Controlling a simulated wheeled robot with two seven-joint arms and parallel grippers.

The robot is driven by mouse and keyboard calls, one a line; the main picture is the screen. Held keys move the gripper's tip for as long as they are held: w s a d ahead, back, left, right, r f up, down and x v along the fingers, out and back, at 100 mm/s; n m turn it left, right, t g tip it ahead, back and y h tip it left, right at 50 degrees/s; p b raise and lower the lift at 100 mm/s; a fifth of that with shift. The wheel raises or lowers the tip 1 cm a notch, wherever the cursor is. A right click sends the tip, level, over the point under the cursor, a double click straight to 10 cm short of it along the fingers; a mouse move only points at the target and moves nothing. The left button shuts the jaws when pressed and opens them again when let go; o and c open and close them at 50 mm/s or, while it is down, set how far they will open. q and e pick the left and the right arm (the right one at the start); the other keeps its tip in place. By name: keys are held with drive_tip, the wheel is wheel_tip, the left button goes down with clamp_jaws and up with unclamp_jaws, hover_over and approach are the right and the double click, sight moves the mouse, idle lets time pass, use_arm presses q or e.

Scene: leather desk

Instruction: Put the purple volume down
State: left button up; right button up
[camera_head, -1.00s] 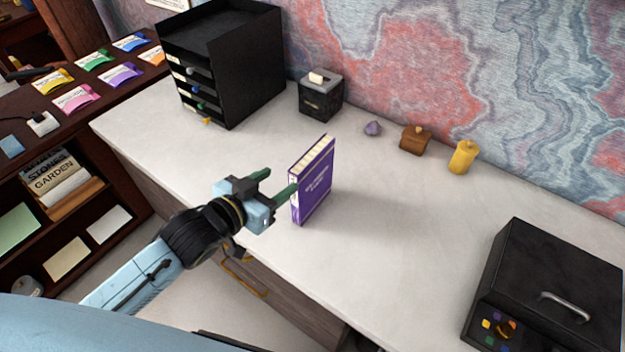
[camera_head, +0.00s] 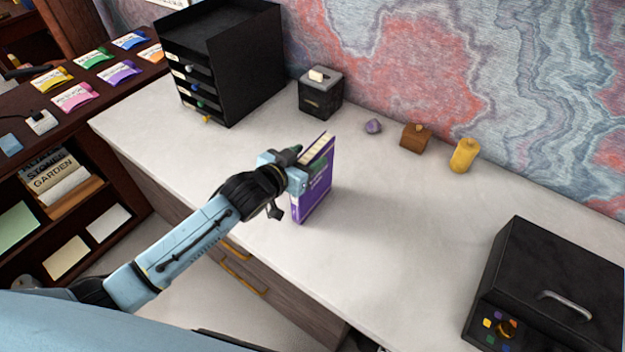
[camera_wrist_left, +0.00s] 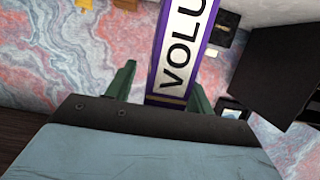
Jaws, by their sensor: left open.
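The purple volume (camera_head: 312,200) stands upright on the white desk top, its spine toward the near left. In the left wrist view the spine, lettered "VOLU", of the purple volume (camera_wrist_left: 183,60) lies between the two green fingers of my left gripper (camera_wrist_left: 160,90). The fingers are open, one on each side of the spine, with a gap visible on the left side. My right gripper is not in view.
A black drawer organiser (camera_head: 225,65) and a black box (camera_head: 320,95) stand behind on the white desk (camera_head: 400,230). A black case (camera_head: 550,285) sits at right.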

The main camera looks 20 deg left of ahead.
use_arm(q)
drive_tip(key=shift+w, duration=0.15)
clamp_jaws()
idle(1.3)
drive_tip(key=shift+r, duration=0.1)
